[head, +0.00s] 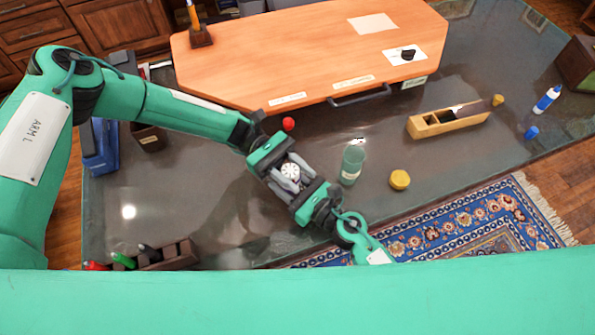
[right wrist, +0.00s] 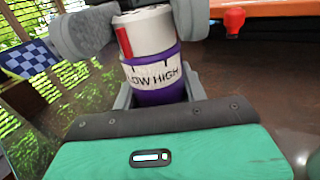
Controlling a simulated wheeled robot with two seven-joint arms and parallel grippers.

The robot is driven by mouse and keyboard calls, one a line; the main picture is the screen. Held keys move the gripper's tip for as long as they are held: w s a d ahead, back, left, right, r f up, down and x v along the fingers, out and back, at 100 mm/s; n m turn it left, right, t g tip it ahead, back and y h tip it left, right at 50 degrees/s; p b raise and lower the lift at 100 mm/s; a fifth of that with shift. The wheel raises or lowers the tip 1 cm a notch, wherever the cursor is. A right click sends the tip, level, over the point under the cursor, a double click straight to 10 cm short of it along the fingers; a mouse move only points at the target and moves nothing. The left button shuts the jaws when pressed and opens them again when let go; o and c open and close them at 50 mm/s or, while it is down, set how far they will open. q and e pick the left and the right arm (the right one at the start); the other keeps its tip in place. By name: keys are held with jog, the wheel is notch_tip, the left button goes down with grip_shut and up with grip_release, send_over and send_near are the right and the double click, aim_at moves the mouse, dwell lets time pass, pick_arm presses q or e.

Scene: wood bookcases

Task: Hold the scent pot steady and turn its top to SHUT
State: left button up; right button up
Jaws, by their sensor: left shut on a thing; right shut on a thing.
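The scent pot (head: 291,171) is between my two grippers above the dark table in the head view, with its pale, dark-marked end showing. In the right wrist view the scent pot (right wrist: 155,75) has a purple body, a white band reading LOW and HIGH, and a pale grey top (right wrist: 150,30) with a red stripe at its left, above LOW. SHUT is not visible. My right gripper (right wrist: 157,92) is shut on the purple body. My left gripper (head: 284,173) comes from the upper left; its grey fingers are shut around the top.
A wooden plane (head: 448,121) lies farther right. An orange-brown raised desk (head: 300,45) stands behind. A pen box (head: 178,256) is at front left.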

aim_at(294, 176)
pick_arm(q)
jog(key=shift+s+a+f+m+g+y, duration=0.1)
jog(key=shift+a+m+g+y, duration=0.05)
jog(key=shift+m+g+y, duration=0.75)
jog(key=shift+s+a+m+g+y, duration=0.1)
jog(key=shift+m+g+y, duration=0.5)
jog(key=shift+y, duration=0.5)
jog(key=o, duration=1)
notch_tip(294, 176, up, 10)
jog(key=shift+r, duration=0.1)
jog(key=shift+w, duration=0.1)
